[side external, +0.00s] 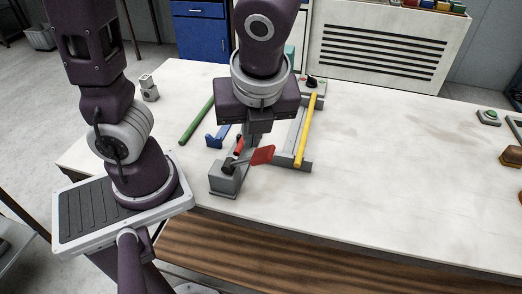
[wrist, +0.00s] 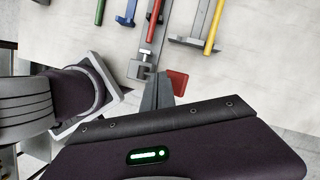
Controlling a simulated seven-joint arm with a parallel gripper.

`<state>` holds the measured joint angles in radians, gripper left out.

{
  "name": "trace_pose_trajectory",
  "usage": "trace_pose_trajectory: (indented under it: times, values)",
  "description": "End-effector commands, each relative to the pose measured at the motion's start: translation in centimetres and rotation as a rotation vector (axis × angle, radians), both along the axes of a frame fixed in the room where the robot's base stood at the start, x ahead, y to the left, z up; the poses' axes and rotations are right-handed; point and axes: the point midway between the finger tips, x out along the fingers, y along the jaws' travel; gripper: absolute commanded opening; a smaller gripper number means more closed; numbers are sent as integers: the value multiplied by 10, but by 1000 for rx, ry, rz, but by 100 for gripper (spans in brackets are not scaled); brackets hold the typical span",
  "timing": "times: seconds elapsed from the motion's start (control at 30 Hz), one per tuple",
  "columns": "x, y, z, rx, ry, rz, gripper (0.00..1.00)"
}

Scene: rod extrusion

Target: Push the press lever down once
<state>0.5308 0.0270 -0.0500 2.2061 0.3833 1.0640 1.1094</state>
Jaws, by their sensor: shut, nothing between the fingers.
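The press (side external: 226,178) is a grey block near the table's front edge. Its lever (side external: 262,155) is a dark arm ending in a flat red paddle that points right and slightly up. My gripper (side external: 254,139) is shut and empty, fingers pointing down just behind and above the lever. Whether the fingertips touch the lever cannot be told. In the wrist view the press (wrist: 140,66) lies left of the fingers (wrist: 157,80), and the red paddle (wrist: 178,82) shows just right of them. The fingers hide part of the lever arm there.
A green rod (side external: 197,121) and a blue piece (side external: 217,136) lie left of my gripper. A yellow rod (side external: 306,130) on a grey frame stands to the right. A red rod (wrist: 155,18) runs behind the press. The table's right half is mostly clear.

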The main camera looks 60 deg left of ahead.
Motion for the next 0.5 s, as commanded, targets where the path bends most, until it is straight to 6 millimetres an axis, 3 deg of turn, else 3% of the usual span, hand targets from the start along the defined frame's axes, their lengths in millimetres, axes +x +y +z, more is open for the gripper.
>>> trace_pose_trajectory:
  times: [0.5]
  values:
    - [3, -3, -7, 1, 0, 1, 0]
